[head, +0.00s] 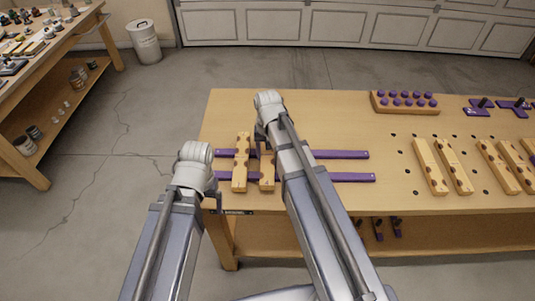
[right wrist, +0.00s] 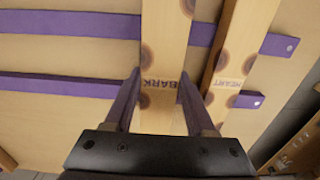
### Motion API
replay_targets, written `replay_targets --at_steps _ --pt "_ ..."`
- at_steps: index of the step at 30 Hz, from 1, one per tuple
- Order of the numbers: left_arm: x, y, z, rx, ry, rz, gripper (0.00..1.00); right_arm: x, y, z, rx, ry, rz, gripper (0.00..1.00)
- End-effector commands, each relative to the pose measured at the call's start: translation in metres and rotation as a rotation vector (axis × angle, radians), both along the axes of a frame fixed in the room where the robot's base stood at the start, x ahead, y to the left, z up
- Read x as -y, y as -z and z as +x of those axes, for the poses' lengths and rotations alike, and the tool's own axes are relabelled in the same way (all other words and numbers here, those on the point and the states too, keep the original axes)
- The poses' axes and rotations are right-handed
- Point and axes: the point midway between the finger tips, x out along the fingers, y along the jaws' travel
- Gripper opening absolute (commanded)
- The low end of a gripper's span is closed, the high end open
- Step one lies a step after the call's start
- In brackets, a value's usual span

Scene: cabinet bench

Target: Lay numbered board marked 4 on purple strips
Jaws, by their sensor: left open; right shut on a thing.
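Two parallel purple strips (head: 340,154) lie across the left part of the bench. One wooden board (head: 241,172) with dark round marks lies across their left end; in the right wrist view it reads HEART (right wrist: 232,82). My right gripper (right wrist: 160,78) is shut on a second board (head: 267,181), which reads BARK (right wrist: 161,28) and lies over both strips beside the first, with a narrow gap. Whether it touches the strips I cannot tell. No number shows on either. My left gripper (head: 219,203) is open and empty by the bench's near left corner, partly hidden by its arm.
Several similar boards (head: 430,166) lie on the right of the bench (head: 390,195) among dark holes. A wooden block with purple pegs (head: 404,104) and purple pieces (head: 478,107) stand behind. A second table (head: 60,65) is at far left. The bench's left edge is close to the strips.

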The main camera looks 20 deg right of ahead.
Motion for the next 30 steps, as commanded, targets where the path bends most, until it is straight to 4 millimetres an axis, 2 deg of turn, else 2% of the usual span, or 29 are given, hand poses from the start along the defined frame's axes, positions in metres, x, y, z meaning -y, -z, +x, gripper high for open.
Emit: replay_targets --at_steps 16,30 --pt "0.000 0.010 0.000 0.000 0.000 0.000 0.91 0.000 0.010 0.000 0.000 0.000 0.000 0.00" --pt "0.000 0.010 0.000 0.000 0.000 0.000 0.91 0.000 0.010 0.000 0.000 0.000 0.000 0.00"
